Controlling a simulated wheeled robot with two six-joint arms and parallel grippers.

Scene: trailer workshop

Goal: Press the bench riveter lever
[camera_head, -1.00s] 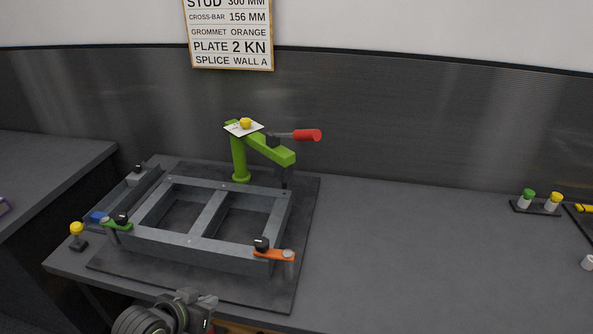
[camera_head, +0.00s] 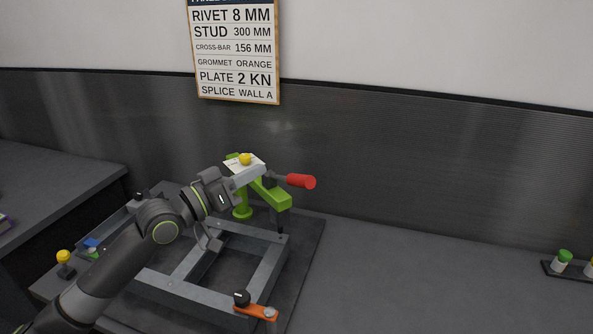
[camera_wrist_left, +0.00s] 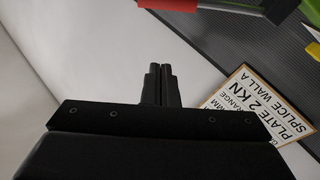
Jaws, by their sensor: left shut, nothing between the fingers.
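The green bench riveter (camera_head: 272,195) stands at the back of the bench, with its lever ending in a red grip (camera_head: 301,181) that points right. The red grip also shows at the top edge of the wrist view (camera_wrist_left: 182,4). My left gripper (camera_head: 256,174) is beside the riveter's head, left of the red grip, and partly covers the green post. In the wrist view its fingers (camera_wrist_left: 161,68) are shut with nothing between them, apart from the red grip in the picture. Whether it touches the riveter cannot be told. My right gripper is not in view.
A grey metal frame (camera_head: 262,273) with an orange clamp (camera_head: 255,311) lies on the dark mat below my left arm. A yellow knob (camera_head: 245,159) sits above the riveter. A sign (camera_head: 236,50) hangs on the wall.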

